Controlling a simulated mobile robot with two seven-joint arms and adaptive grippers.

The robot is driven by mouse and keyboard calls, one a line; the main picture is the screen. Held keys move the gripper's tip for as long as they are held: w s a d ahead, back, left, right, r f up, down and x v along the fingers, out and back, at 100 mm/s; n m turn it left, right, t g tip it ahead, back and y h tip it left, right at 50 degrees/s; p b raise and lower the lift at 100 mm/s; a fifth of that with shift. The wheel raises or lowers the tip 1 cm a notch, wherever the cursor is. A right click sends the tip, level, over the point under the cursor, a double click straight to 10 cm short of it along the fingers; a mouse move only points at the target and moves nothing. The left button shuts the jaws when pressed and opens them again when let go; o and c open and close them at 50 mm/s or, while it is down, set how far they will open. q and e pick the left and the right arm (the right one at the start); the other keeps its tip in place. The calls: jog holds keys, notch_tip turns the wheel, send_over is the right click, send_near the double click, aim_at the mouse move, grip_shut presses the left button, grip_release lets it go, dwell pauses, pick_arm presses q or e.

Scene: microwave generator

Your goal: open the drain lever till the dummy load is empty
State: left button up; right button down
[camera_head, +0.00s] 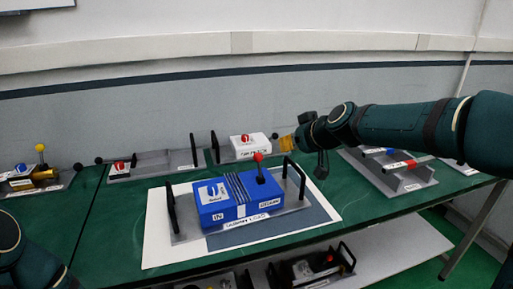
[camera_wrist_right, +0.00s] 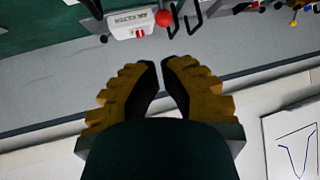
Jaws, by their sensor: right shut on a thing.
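The dummy load is a blue box (camera_head: 240,204) with a finned middle, on a grey tray with black handles, at the centre of the table in the head view. Its drain lever, a dark stem with a red ball (camera_head: 258,157), stands near upright on the box's right part. My right gripper (camera_head: 286,144) is up and to the right of the lever, apart from it. In the wrist view its yellow-brown fingers (camera_wrist_right: 162,68) are nearly together, and I see nothing between them. My left gripper is out of view; only part of my left arm shows at lower left.
A white box with a red knob (camera_head: 243,147) stands behind the load, near my right gripper. Other units on trays line the green table (camera_head: 82,230) at left and right. More equipment sits on the lower shelf (camera_head: 385,262). The wall rises behind.

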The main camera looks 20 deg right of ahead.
aim_at(259, 165)
jog(key=b+x, duration=0.1)
jog(key=x, duration=1.2)
jog(key=shift+f, duration=0.2)
jog(key=shift+w, duration=0.15)
jog(key=w+p, duration=0.1)
jog(key=p, duration=0.2)
jog(key=g+p, duration=0.1)
jog(key=p, duration=0.3)
jog(key=shift+w+a, duration=0.2)
jog(key=shift+w, duration=0.2)
jog(key=shift+w+f+g+p, duration=0.1)
jog(key=shift+f+g+p, duration=0.1)
jog(key=shift+g+p, duration=0.2)
jog(key=shift+f, duration=0.15)
jog(key=shift+f, duration=0.1)
